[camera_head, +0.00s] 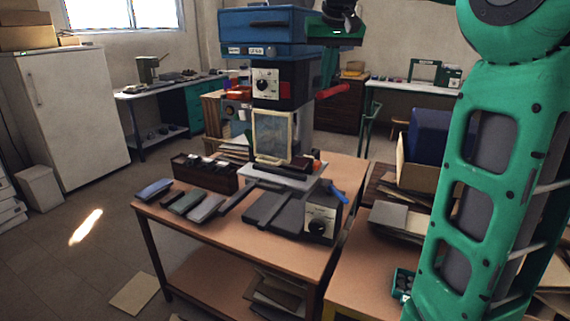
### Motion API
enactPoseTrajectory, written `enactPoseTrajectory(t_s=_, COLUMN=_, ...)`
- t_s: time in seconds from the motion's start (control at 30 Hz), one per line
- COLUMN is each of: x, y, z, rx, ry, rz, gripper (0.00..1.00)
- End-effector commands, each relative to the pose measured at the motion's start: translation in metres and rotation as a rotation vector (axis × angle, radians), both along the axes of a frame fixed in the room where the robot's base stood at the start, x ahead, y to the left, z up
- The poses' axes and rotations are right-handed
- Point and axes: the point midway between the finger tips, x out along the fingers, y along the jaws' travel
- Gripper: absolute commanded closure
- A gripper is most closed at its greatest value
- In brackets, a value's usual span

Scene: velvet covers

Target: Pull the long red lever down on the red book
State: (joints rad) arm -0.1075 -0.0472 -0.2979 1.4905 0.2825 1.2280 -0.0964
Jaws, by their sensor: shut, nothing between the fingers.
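The long red lever (331,78) sticks out on the right side of a blue-headed press machine (270,25). It stands above the machine's work table. A small reddish block (316,167) lies at the right of the light base plate under the press; it may be the red book, but it is too small to tell. A clear guard in a pale frame (272,136) hangs in front of the press column. My green arm fills the right side of the picture.
A second table with boxes and papers stands to the right. The floor at left is mostly clear.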

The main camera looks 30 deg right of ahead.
Motion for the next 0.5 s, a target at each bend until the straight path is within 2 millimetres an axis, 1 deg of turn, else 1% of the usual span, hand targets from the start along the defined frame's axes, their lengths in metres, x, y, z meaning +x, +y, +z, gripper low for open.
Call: enactPoseTrajectory(t_s=0.5, x=0.000, y=-0.001, z=-0.030, rx=0.000, ry=0.001, rz=-0.001, gripper=1.00)
